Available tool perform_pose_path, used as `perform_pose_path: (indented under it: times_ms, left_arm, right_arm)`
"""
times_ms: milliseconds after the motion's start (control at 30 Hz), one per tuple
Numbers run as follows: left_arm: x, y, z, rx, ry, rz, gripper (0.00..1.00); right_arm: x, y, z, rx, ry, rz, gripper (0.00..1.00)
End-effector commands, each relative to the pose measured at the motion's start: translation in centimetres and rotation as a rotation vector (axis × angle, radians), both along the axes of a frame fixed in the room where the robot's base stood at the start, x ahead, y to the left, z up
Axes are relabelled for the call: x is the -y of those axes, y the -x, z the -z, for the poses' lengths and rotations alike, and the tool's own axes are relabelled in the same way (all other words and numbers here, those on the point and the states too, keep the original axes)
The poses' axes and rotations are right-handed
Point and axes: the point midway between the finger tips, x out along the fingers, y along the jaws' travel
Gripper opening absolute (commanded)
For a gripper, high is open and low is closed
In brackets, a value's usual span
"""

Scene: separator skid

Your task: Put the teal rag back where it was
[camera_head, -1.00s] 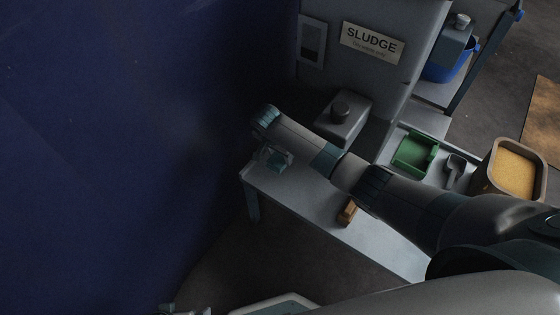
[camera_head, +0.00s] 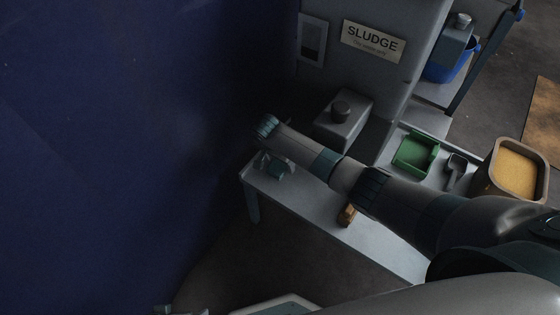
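My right arm reaches in from the right, across the narrow grey bench. Its wrist is above the bench's far left end. My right gripper (camera_head: 273,165) is small and dim below the wrist, at the bench top. A small teal patch (camera_head: 277,171), which looks like the teal rag, shows at the fingers. I cannot tell whether the fingers are closed on it or only around it, or whether it touches the bench. My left gripper cannot be made out; only a small pale part shows at the bottom edge.
The grey bench (camera_head: 300,195) carries a tan block (camera_head: 347,215) under my forearm. A grey box with a knob (camera_head: 341,120) stands behind. To the right are a green bin (camera_head: 414,153), a scoop (camera_head: 455,171) and a tub of yellow grains (camera_head: 517,172). A dark blue wall fills the left.

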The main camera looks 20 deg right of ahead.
Motion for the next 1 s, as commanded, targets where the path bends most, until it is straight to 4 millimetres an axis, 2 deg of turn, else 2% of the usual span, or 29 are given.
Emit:
perform_pose_path:
  times_ms: [300,467,567,667,1000]
  left_arm:
    - [0.0,-0.1,-0.2,0.003,0.001,0.000,1.00]
    - [0.0,-0.2,-0.3,0.007,0.001,0.000,1.00]
    - [0.0,-0.1,0.3,0.003,0.001,0.000,1.00]
    - [0.1,-0.4,1.9,-0.004,0.002,0.002,1.00]
    - [0.0,-0.5,5.1,-0.009,0.003,0.002,1.00]
  right_arm:
    - [0.1,0.0,-0.1,0.001,0.001,0.000,0.65]
    - [0.0,0.0,-0.8,0.000,0.000,0.001,0.65]
    - [-0.3,0.2,-1.8,0.002,-0.001,-0.001,0.65]
    - [-0.6,0.4,-3.1,0.001,-0.002,0.000,0.65]
    - [-1.9,1.4,-8.9,0.001,-0.002,-0.001,0.65]
